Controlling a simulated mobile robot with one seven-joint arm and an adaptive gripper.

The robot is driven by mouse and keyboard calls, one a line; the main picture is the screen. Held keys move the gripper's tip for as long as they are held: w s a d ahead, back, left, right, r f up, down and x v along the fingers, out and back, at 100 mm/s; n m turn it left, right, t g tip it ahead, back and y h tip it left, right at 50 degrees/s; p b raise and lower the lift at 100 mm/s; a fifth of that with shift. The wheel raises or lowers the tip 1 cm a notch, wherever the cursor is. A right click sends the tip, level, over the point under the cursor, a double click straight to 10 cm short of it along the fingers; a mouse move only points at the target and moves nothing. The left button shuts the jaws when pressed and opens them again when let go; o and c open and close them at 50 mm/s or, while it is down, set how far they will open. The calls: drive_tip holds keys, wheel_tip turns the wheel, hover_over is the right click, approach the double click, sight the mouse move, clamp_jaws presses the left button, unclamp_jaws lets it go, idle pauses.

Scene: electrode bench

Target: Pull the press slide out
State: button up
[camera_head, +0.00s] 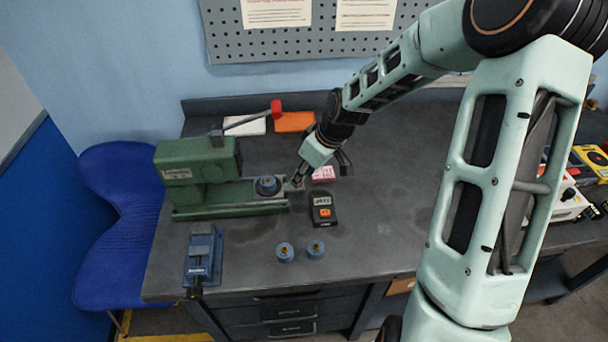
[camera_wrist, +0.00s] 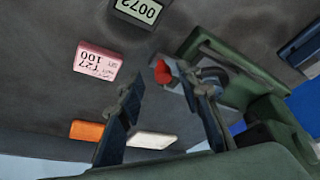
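The green press (camera_head: 190,178) stands at the left of the bench, with its body also at the right of the wrist view (camera_wrist: 262,105). Its slide (camera_head: 248,190) lies on the low green base to the right of the press head. A blue round part (camera_head: 267,185) sits on the slide, clear of the head. My gripper (camera_head: 298,181) is at the slide's right end. In the wrist view my gripper (camera_wrist: 168,88) has its two fingers apart, with the right finger close to the press. I cannot tell whether a finger touches the slide; its end is largely hidden.
The press lever has a red knob (camera_head: 276,106). A pink block (camera_head: 324,174), orange block (camera_head: 294,122) and white block (camera_head: 245,126) lie nearby. The bench's middle right is clear.

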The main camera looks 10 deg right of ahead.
drive_tip(key=v, duration=1.1)
